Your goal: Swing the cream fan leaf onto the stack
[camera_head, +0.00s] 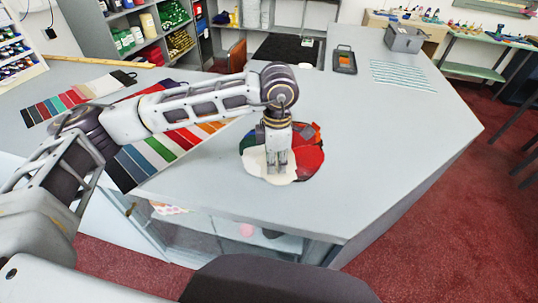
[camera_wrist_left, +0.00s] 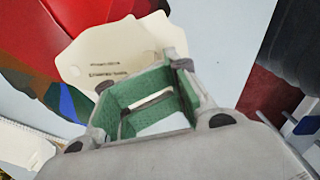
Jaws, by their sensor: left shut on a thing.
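The cream fan leaf (camera_head: 254,164) lies at the front of a round fan of coloured leaves on the grey counter; it also shows in the left wrist view (camera_wrist_left: 112,52), with small print on it. My left gripper (camera_head: 277,172) points down over it and is shut on it; its green-lined fingers (camera_wrist_left: 148,98) cover part of the leaf. A red leaf (camera_head: 310,162) lies to the right of the cream one, with orange and dark pieces behind. Green and blue parts show on the left of the fan. My arm and gripper hide the fan's middle.
Striped colour swatch cards (camera_head: 148,158) lie to the left, under my left arm. A black and orange device (camera_head: 344,60), a pale striped sheet (camera_head: 402,75) and a grey box (camera_head: 404,38) are farther back. The counter right of the fan is clear up to its edge.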

